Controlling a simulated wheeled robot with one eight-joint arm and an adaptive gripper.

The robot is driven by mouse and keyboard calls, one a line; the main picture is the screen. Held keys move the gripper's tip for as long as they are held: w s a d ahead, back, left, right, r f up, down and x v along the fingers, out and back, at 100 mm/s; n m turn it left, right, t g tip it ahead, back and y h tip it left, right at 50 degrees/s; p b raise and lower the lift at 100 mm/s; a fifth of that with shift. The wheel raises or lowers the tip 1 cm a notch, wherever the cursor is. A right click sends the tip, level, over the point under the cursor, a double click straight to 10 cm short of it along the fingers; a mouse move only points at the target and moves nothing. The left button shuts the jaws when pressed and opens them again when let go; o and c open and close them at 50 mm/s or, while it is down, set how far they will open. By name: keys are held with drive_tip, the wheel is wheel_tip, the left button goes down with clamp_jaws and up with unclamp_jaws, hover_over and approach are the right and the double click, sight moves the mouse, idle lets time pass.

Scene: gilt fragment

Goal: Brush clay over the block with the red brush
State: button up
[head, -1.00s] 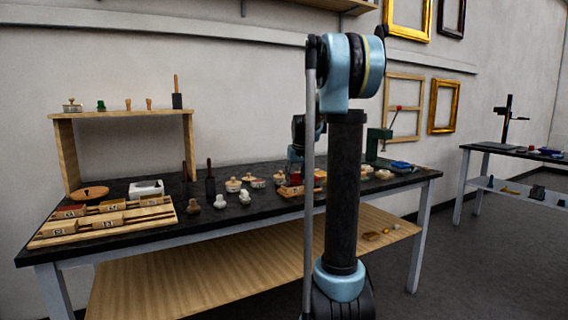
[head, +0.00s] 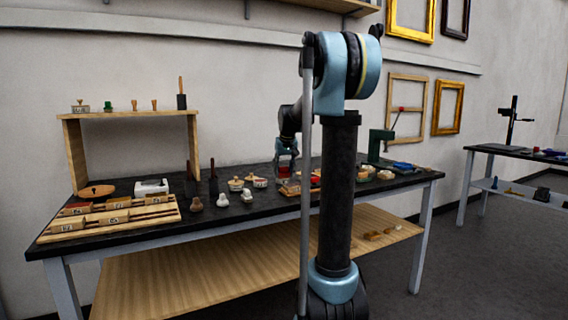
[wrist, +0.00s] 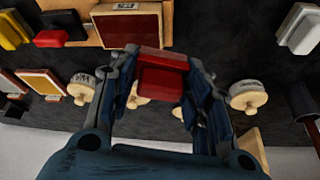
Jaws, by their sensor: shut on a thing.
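My gripper (wrist: 162,68) is shut on the red brush (wrist: 162,82), whose red body shows between the two fingers in the wrist view. In the head view my gripper (head: 286,150) is above the middle of the black bench, with red showing just below it. A wooden block with a dark red face (wrist: 130,27) lies on a wooden tray just beyond the fingertips in the wrist view. The brush overlaps its lower edge there; I cannot tell whether they touch. In the head view the tray (head: 290,189) is small and partly hidden by my arm.
A framed pad (wrist: 42,82) and a small red item (wrist: 50,38) lie at left. A dark-bladed tool (wrist: 302,103) stands at right. A green press (head: 379,143) stands on the bench.

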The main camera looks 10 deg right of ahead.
drive_tip(key=shift+r, duration=2.25)
